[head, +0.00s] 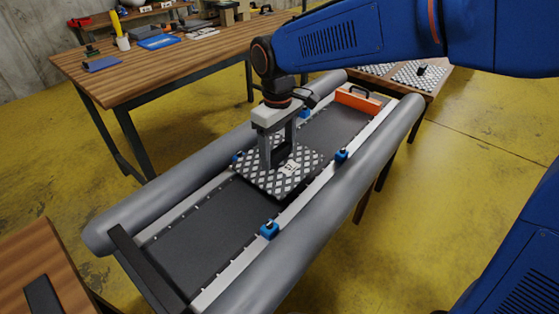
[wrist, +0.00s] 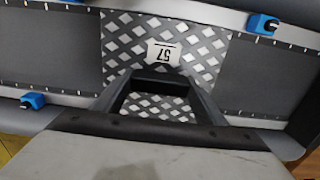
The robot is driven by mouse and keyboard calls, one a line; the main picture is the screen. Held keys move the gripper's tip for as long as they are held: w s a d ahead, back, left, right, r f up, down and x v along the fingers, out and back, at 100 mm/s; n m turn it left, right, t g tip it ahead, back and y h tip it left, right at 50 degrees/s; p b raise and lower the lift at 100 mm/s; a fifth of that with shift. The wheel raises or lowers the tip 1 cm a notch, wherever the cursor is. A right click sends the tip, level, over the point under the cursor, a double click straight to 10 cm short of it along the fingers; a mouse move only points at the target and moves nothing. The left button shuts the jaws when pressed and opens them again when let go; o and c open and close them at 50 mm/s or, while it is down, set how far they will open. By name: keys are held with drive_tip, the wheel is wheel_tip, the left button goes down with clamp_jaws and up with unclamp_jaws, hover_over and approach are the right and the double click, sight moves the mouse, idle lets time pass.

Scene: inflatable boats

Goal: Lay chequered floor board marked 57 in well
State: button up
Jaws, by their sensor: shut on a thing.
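The chequered floor board marked 57 (head: 262,180) is in the boat's well (head: 185,258), spanning between the two side rails. Its label reads 57 in the wrist view (wrist: 164,54), where the board (wrist: 122,38) fills the upper middle. My gripper (head: 281,162) is above the board, pointing down, shut on it. In the wrist view my gripper (wrist: 160,82) covers the near part of the board, and its grip on the board is hidden. I cannot tell whether the board rests fully on the well floor.
Blue clamps (head: 269,230) sit along both rails. Grey tubes (head: 270,262) flank the well. An orange block with a black handle (head: 357,99) stands at its far end. More chequered boards (head: 420,75) lie on a table behind. A workbench with tools (head: 160,60) stands back left.

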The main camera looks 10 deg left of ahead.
sight(278, 163)
drive_tip(key=shift+f, duration=2.1)
drive_tip(key=shift+f, duration=0.15)
drive_tip(key=o, duration=1.3)
wheel_tip(278, 163, up, 12)
drive_tip(key=shift+r, duration=0.15)
